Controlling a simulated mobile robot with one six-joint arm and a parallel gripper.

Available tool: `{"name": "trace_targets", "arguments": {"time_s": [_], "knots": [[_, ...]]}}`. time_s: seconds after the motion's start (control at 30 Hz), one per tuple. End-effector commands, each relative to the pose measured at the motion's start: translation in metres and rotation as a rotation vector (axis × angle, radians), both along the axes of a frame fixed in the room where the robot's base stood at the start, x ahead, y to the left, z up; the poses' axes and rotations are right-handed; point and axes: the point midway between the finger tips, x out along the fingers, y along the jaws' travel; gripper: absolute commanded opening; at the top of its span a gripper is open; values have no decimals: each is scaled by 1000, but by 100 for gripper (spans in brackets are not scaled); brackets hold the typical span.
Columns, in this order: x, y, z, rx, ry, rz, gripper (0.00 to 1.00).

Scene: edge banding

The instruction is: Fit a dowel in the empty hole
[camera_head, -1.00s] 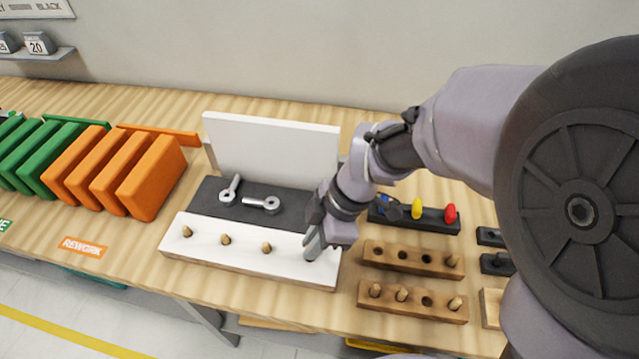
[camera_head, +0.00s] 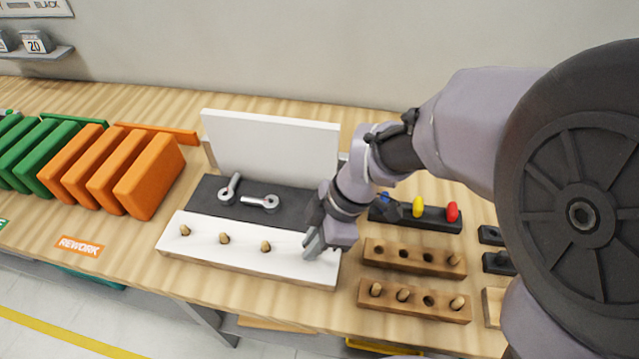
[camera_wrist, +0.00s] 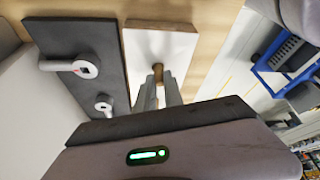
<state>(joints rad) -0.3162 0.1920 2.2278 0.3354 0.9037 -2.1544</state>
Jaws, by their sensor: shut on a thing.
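A white-topped board (camera_head: 210,260) lies on the bench with three wooden dowels standing in it: the left one (camera_head: 185,230), the middle one (camera_head: 224,239) and the right one (camera_head: 265,246). My gripper (camera_head: 312,250) is at the board's right end, in line with this row, its fingers close to the white face. In the wrist view my gripper (camera_wrist: 160,80) is shut on a wooden dowel, whose end (camera_wrist: 157,69) shows between the fingertips.
Two wooden racks (camera_head: 410,307) lie right of the board, with some dowels and some empty holes. A dark clamp base (camera_head: 265,217) with metal fittings and a white upright panel (camera_head: 270,145) stand behind. Orange panels (camera_head: 150,185) stand left. A black holder (camera_head: 435,220) has coloured pieces.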

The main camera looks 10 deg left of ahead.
Motion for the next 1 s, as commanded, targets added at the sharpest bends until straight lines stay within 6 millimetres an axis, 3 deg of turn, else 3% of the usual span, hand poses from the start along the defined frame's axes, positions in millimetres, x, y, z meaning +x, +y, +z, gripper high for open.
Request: {"name": "trace_targets", "arguments": {"time_s": [0.97, 1.0], "knots": [[0, 0, -8, 0, 0, 0, 0], [0, 0, -8, 0, 0, 0, 16]]}}
